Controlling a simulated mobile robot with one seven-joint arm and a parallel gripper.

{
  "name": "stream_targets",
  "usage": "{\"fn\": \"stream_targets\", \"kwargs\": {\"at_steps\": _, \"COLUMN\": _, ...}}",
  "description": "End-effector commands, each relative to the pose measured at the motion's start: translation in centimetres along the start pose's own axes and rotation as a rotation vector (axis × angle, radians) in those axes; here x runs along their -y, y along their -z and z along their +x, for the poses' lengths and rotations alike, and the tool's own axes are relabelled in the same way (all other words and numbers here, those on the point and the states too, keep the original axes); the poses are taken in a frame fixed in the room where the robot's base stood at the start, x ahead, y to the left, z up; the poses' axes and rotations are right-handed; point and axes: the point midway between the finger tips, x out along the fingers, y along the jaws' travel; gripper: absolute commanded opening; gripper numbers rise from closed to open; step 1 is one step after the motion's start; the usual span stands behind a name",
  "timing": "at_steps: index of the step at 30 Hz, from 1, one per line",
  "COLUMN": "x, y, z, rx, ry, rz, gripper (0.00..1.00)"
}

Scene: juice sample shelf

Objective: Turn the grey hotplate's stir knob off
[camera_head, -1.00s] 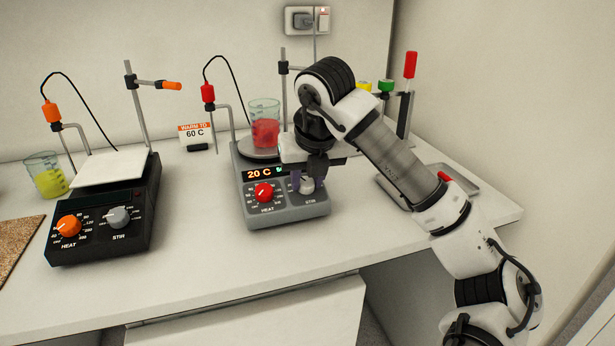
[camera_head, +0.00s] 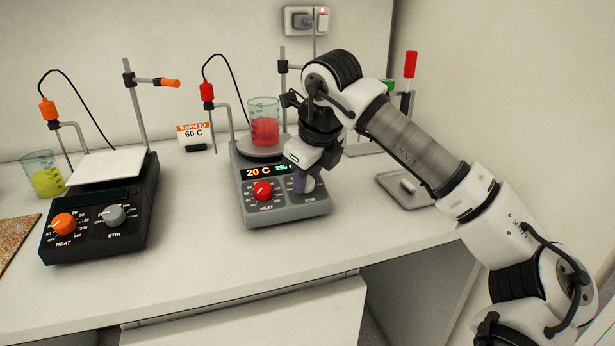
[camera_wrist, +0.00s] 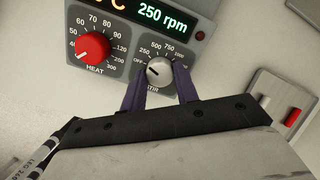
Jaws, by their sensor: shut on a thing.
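The grey hotplate (camera_head: 285,212) stands in the middle of the bench with a beaker of red liquid (camera_head: 264,128) on its plate. Its display (camera_wrist: 165,15) reads 250 rpm in the wrist view, and 20 C in the head view. The grey stir knob (camera_wrist: 159,71) is on the right of its front panel, its pointer mark toward the left, near OFF. My gripper (camera_wrist: 160,84) is shut on the stir knob, with a purple finger on each side. In the head view, my gripper (camera_head: 305,182) partly hides the knob. The red heat knob (camera_head: 263,191) is to the left.
A black hotplate (camera_head: 100,225) with an orange heat knob and grey stir knob stands at left, a beaker of yellow liquid (camera_head: 45,177) behind it. A "WARM TO 60 C" sign (camera_head: 194,134) stands between the hotplates. A metal tray (camera_head: 405,195) lies at right.

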Motion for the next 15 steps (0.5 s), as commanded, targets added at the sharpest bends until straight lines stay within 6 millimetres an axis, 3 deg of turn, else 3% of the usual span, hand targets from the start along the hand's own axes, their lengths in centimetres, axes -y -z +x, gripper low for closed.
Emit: {"fn": "stream_targets", "kwargs": {"at_steps": 15, "x": 0.1, "y": -0.09, "z": -0.14, "rx": 0.003, "ry": -0.025, "rz": -0.333, "gripper": 0.07}}
